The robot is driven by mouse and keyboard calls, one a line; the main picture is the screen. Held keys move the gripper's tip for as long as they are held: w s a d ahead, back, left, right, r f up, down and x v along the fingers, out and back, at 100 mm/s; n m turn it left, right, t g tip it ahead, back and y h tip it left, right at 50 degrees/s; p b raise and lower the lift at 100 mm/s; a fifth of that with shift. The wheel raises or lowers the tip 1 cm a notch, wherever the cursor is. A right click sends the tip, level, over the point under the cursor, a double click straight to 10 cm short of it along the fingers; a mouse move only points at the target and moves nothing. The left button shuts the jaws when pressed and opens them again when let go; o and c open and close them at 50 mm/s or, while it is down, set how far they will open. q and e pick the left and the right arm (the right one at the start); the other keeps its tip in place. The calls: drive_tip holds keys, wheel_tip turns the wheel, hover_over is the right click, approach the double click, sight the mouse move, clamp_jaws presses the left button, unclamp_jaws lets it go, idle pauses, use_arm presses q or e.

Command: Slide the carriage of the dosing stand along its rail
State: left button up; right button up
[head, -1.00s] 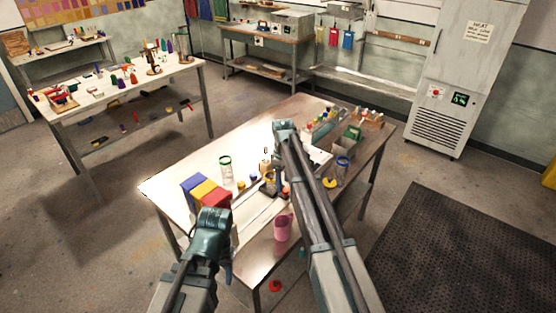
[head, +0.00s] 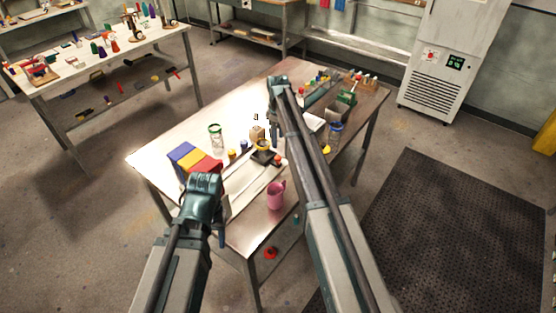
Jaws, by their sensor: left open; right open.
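What looks like the dosing stand is a low pale base with a rail (head: 245,190) on the steel table, between the coloured blocks and the pink mug. A dark block with a yellow ring (head: 263,146), perhaps its carriage, sits at the far end. My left gripper (head: 221,232) is open at the table's near edge, in front of the stand, and partly covers its near end. My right gripper (head: 273,135) is open and appears beyond the dark block, its arm crossing the table right of the stand. I cannot tell whether either gripper touches anything.
Blue, yellow and red blocks (head: 194,158) stand left of the stand, near a green-rimmed jar (head: 215,138). A pink mug (head: 276,196) stands right of it. A blue-rimmed jar (head: 334,133) and a green holder (head: 347,96) are farther right.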

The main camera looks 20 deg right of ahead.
sight(278, 157)
wheel_tip(278, 157, down, 10)
drive_tip(key=b, duration=0.8)
drive_tip(key=shift+r, duration=0.2)
clamp_jaws()
idle(0.8)
